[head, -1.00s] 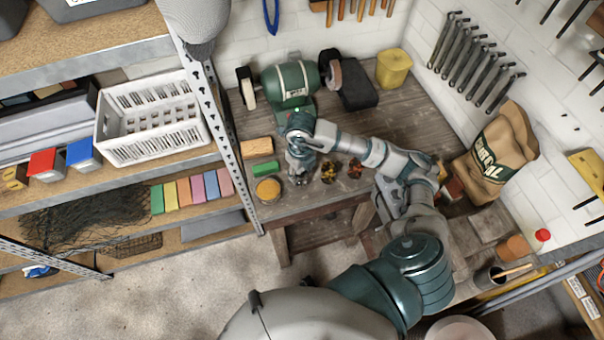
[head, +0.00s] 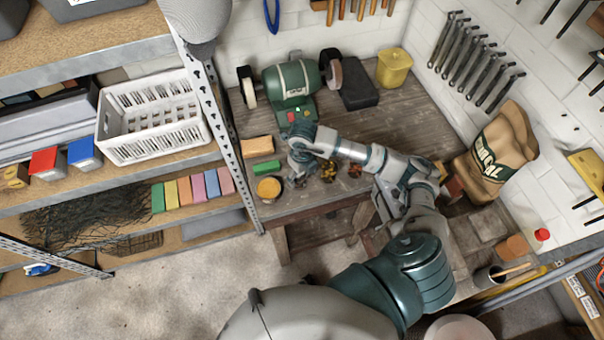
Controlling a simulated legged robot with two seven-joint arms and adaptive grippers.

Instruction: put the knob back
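My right gripper (head: 298,178) points down at the front left of the workbench (head: 400,118), in front of the green bench grinder (head: 290,82). It is seen from above, small and partly covered by its own wrist, so I cannot tell whether its fingers are open or hold anything. I cannot pick out the knob with certainty; it may be hidden under the wrist. The grinder's base shows a red button and a green button behind my wrist. Small dark and yellow pieces (head: 328,172) lie just right of the gripper. My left gripper is not in view.
Left of the gripper are a green block (head: 266,167), a tan block (head: 257,146) and a round yellow-topped tin (head: 269,188). A yellow container (head: 394,68) stands at the back, a paper sack (head: 498,150) at the right. A shelf post (head: 222,120) borders the bench's left.

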